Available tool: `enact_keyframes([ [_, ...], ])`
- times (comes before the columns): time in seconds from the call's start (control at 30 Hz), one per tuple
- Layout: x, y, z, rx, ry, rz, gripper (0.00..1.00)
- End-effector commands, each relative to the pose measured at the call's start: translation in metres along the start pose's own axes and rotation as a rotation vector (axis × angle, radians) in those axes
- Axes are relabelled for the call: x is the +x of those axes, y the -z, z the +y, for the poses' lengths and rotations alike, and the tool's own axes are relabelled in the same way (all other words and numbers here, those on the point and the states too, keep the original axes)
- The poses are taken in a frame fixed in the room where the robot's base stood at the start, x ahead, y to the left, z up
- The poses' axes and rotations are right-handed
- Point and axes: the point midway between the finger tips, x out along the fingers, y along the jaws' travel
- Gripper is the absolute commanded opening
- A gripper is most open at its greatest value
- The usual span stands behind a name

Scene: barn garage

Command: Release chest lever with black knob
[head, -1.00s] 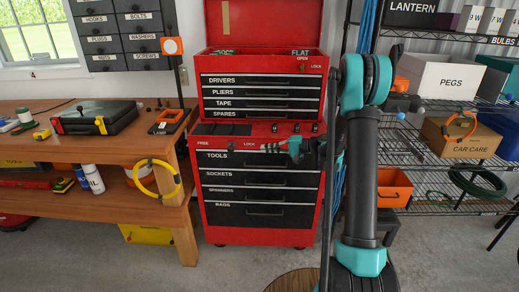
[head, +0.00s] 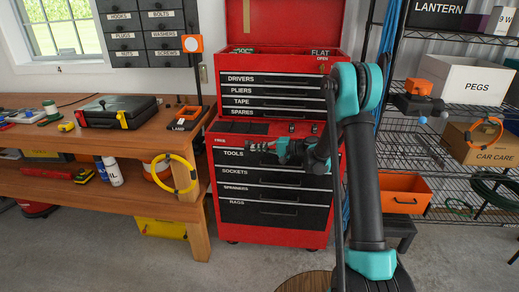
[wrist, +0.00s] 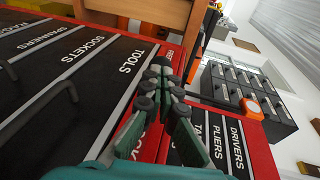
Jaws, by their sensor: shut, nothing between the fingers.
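The red tool chest (head: 334,215) stands ahead, its lower drawers labelled Tools, Sockets, Spanners and Rags. A red strip above the Tools drawer carries a Free label (head: 220,139). My gripper (head: 250,146) is in front of this strip, right of that label, pointing left. In the wrist view my gripper (wrist: 161,64) is shut and empty, its fingertips near the Free end of the strip. A Lock label is partly covered by the fingers there. I cannot make out the lever with its black knob; my gripper and arm cover much of the strip.
A wooden workbench (head: 120,182) stands close on the left, with a yellow hose ring (head: 192,183) at its edge. A wire shelf rack (head: 450,105) with an orange bin (head: 403,194) stands on the right. The concrete floor before the chest is partly clear.

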Motion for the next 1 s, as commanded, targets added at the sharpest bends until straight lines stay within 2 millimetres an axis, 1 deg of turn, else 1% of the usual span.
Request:
enact_keyframes([
  [0.17, 0.001, 0.000, 0.000, 0.000, 0.000, 0.000, 0.00],
  [0.23, 0.007, -0.002, -0.001, 0.000, 0.000, -0.001, 0.00],
  [0.4, 0.041, -0.009, -0.008, -0.001, 0.000, -0.005, 0.00],
  [0.53, 0.059, -0.013, -0.011, -0.001, 0.000, -0.003, 0.00],
  [0.63, 0.064, -0.013, -0.012, -0.001, 0.000, 0.000, 0.00],
  [1.0, 0.064, -0.013, -0.013, 0.000, 0.001, 0.000, 0.00],
])
